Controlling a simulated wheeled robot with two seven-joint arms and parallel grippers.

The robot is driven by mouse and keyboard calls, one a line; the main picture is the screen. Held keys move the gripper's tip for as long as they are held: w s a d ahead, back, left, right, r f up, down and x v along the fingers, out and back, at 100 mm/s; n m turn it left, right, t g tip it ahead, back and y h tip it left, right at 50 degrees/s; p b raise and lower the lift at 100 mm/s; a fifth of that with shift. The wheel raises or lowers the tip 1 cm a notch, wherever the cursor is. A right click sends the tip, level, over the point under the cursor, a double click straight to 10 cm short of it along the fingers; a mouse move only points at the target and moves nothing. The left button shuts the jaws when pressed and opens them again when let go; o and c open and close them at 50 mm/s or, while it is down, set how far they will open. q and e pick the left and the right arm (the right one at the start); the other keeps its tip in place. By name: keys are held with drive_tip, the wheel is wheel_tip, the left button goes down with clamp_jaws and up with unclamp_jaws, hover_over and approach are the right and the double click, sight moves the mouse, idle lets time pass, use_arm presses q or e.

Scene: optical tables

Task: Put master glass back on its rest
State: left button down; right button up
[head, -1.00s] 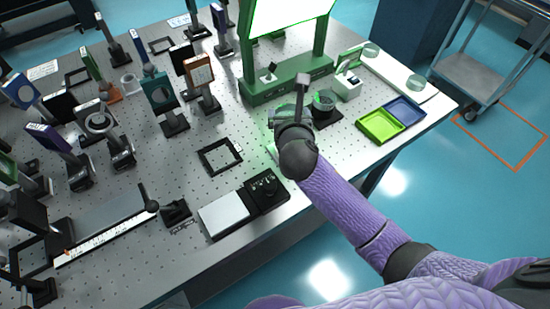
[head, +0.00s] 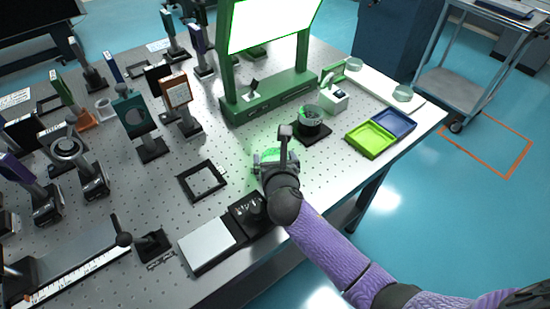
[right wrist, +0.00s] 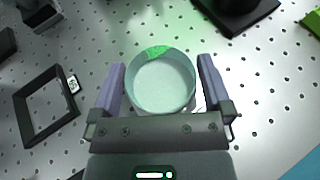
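A round, clear, pale-blue glass dish (right wrist: 161,84) with a green glint at its far edge lies between the fingers of my right gripper (right wrist: 161,82) in the right wrist view. Both fingers appear to touch its sides. I take it as the master glass. In the head view my right gripper (head: 272,162) is low over the table, between the black square frame and the black round holder; the glass is mostly hidden there. A whitish patch shows beneath the glass in the wrist view; I cannot tell whether the glass touches it. My left gripper is not in view.
A black square frame (head: 202,181) lies left of my gripper. A black round holder (head: 311,127) stands right, beside green (head: 369,140) and blue (head: 393,122) trays. A green lit stand (head: 270,97) is behind. A scale-like device (head: 207,244) lies in front.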

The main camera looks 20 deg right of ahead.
drive_tip(key=shift+r, duration=0.2)
drive_tip(key=p+v, duration=0.4)
drive_tip(key=v, duration=0.7)
drive_tip(key=shift+s+p, duration=0.25)
drive_tip(key=shift+p, duration=0.1)
drive_tip(key=shift+s+r, duration=0.1)
drive_tip(key=shift+s, duration=0.15)
